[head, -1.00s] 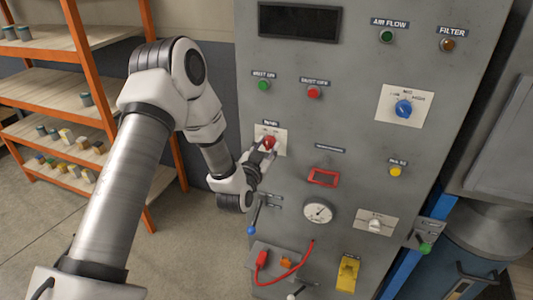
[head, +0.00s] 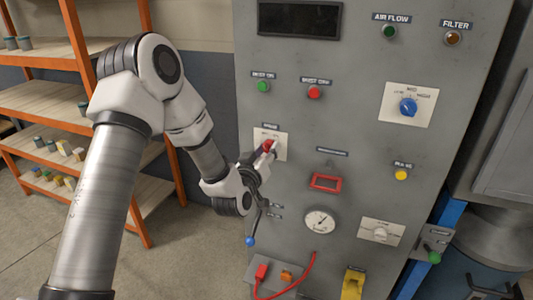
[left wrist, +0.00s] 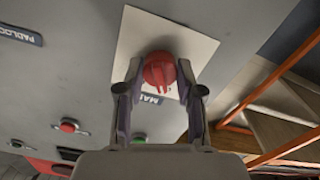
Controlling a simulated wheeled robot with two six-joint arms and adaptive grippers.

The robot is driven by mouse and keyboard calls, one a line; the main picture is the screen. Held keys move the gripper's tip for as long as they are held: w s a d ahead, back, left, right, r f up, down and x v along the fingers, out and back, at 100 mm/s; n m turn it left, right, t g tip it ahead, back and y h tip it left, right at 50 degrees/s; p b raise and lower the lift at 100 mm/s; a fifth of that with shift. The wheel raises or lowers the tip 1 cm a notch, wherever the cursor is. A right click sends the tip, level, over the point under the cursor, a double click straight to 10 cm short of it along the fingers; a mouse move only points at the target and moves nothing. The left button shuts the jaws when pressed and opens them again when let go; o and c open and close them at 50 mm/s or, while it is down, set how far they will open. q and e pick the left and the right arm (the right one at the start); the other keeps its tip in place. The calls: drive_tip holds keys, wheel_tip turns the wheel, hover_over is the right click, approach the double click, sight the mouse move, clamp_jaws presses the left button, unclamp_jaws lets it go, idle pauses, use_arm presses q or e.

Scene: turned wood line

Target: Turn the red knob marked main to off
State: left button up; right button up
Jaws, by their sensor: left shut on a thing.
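The red knob (head: 268,146) sits on a white plate (head: 281,140) on the left side of the grey cabinet front. A small dark label (head: 270,127) is above the plate, too small to read in the head view. In the left wrist view the red knob (left wrist: 159,69) is between the two fingers, and a partly covered label beside it (left wrist: 152,98) shows "MAI". My left gripper (head: 262,155) is shut on the knob, and it also shows in the left wrist view (left wrist: 160,78). I cannot tell the knob's exact setting. My right gripper is not in view.
A lever with a blue ball (head: 250,241) hangs just below my left gripper. A red-framed part (head: 326,182) and a gauge (head: 320,221) are right of it. A red cable (head: 307,275) runs lower down. An orange shelf rack (head: 80,60) stands left.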

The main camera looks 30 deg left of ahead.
use_arm(q)
drive_tip(key=shift+r, duration=0.15)
drive_tip(key=o, duration=1.1)
drive_tip(key=shift+o, duration=0.2)
drive_tip(key=shift+s, duration=0.25)
drive_tip(key=v, duration=0.7)
